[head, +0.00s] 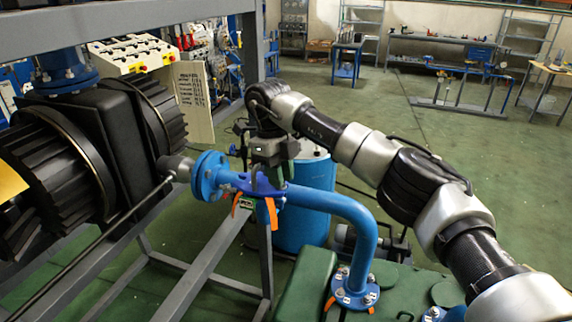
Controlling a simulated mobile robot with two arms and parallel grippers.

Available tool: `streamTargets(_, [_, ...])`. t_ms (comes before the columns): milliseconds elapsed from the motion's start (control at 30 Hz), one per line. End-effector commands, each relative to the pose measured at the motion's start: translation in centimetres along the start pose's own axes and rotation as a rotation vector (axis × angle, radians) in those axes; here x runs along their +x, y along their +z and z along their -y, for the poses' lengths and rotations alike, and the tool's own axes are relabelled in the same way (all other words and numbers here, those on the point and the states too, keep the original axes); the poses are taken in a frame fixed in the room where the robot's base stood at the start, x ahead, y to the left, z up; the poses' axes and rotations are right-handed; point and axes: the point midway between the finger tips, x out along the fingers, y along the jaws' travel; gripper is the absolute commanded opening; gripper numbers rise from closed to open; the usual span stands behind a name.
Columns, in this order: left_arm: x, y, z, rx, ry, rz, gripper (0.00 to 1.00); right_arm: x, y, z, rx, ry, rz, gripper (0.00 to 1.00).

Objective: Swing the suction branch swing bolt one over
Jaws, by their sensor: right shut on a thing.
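The blue suction branch (335,203) runs from a round flange (207,176) on the left and bends down to a bolted flange on the green tank. A blue clamp-like fitting with orange tabs (238,203) sits on the branch near the flange. My right gripper (262,181) comes down from above onto this fitting and is shut on a small part there, apparently the swing bolt. The bolt is mostly hidden by the fingers and too small to make out, so its tilt cannot be told. My left gripper is not in view.
A dark ribbed pump body (110,135) stands close on the left. A grey frame (195,270) runs below the branch. A blue drum (305,205) stands behind it. A green tank (305,285) is at the bottom. Open green floor lies behind, towards the benches.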

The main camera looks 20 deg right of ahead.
Motion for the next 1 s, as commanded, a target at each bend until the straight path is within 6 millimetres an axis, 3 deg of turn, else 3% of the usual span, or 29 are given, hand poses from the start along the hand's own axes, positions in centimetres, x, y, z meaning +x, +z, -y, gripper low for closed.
streamTargets(200, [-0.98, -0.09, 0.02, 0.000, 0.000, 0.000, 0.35, -0.39, 0.43, -0.18, 0.007, -0.023, -0.051, 0.00])
streamTargets(667, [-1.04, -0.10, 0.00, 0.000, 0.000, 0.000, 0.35, -0.27, 0.53, -0.17, 0.007, -0.028, -0.064, 0.00])
streamTargets(700, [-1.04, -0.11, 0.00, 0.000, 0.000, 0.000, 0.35, -0.27, 0.53, -0.17, 0.007, -0.028, -0.064, 0.26])
streamTargets(767, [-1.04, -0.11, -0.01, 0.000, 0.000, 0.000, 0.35, -0.26, 0.53, -0.18, 0.007, -0.028, -0.064, 0.35])
streamTargets(1000, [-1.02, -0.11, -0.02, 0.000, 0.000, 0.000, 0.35, -0.17, 0.53, -0.19, 0.007, -0.027, -0.065, 0.35])
